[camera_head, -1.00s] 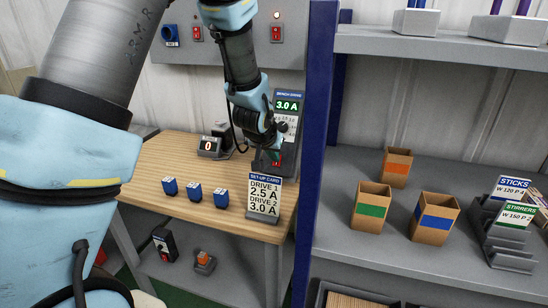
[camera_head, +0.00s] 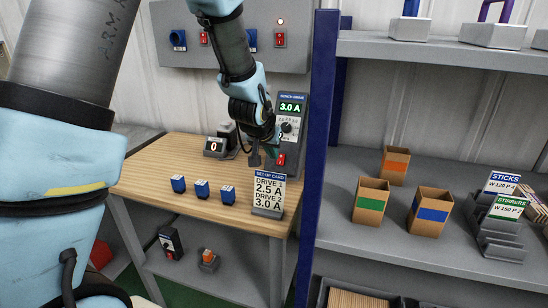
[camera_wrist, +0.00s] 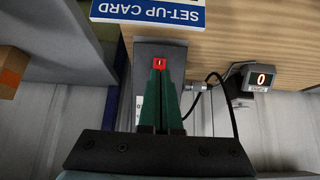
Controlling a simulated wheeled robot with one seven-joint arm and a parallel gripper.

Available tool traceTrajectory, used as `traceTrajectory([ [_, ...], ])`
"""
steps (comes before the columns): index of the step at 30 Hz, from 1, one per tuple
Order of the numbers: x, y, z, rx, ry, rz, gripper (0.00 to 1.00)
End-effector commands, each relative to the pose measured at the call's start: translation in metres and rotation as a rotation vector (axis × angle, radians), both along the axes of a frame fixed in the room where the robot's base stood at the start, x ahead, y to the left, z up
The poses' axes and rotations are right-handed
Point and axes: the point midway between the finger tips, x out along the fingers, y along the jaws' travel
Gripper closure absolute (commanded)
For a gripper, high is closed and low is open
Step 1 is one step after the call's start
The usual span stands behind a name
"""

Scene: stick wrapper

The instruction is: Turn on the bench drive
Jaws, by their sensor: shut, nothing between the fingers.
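The bench drive (camera_head: 291,112) stands at the back right of the wooden bench, its green display reading 3.0 A above a black dial (camera_head: 287,127). Its red switch (camera_head: 281,159) is low on the front; the switch also shows in the wrist view (camera_wrist: 159,62), just beyond my fingertips. My gripper (camera_head: 273,154) is in front of the drive's lower face, beside the switch. In the wrist view its green fingers (camera_wrist: 160,72) are shut and empty. Whether they touch the switch cannot be told. The set-up card (camera_head: 269,193) reads drive 1 2.5 A, drive 2 3.0 A.
A small counter (camera_head: 214,147) reading 0 stands left of the drive, with a cable beside it. A blue post (camera_head: 323,150) and grey shelves with cartons (camera_head: 370,202) stand close on the right.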

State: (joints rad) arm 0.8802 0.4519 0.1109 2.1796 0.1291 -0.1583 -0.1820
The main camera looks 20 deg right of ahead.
Motion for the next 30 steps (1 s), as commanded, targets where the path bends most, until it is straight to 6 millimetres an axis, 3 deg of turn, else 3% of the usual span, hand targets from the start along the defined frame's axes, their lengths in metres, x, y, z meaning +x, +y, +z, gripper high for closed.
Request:
traceTrajectory([
  [16, -0.038, 0.035, 0.043, -0.001, -0.001, -0.001, 1.0],
  [30, -0.043, 0.04, 0.049, 0.001, 0.001, 0.0, 1.0],
])
